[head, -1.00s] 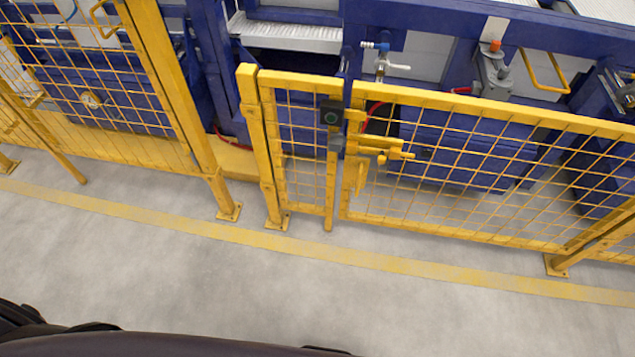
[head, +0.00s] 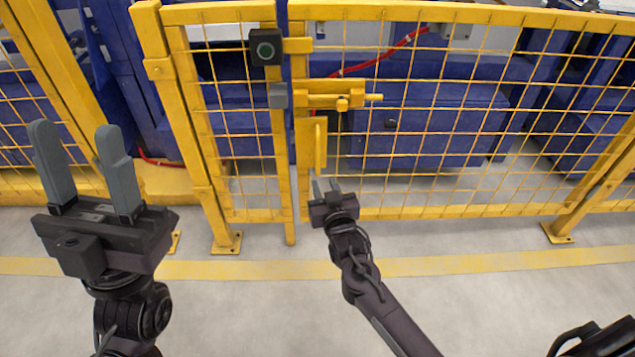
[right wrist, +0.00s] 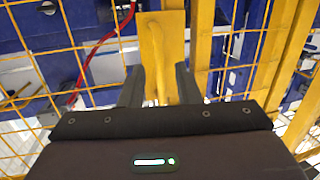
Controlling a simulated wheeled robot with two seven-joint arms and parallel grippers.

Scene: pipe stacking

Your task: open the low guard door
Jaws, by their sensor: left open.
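The low guard door (head: 440,110) is a yellow frame with wire mesh, standing in line with the fence. It carries a yellow slide bolt (head: 335,97) and, below it, a plate with an upright pull handle (head: 319,145). My right gripper (head: 326,185) is just in front of the handle's lower end. In the right wrist view the handle (right wrist: 160,85) lies between its two spread fingers, with gaps beside it. My left gripper (head: 80,130) is open and empty at the left, in front of the fence.
Blue machinery is behind the fence. The grey floor (head: 240,310) in front is clear, crossed by a yellow stripe.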

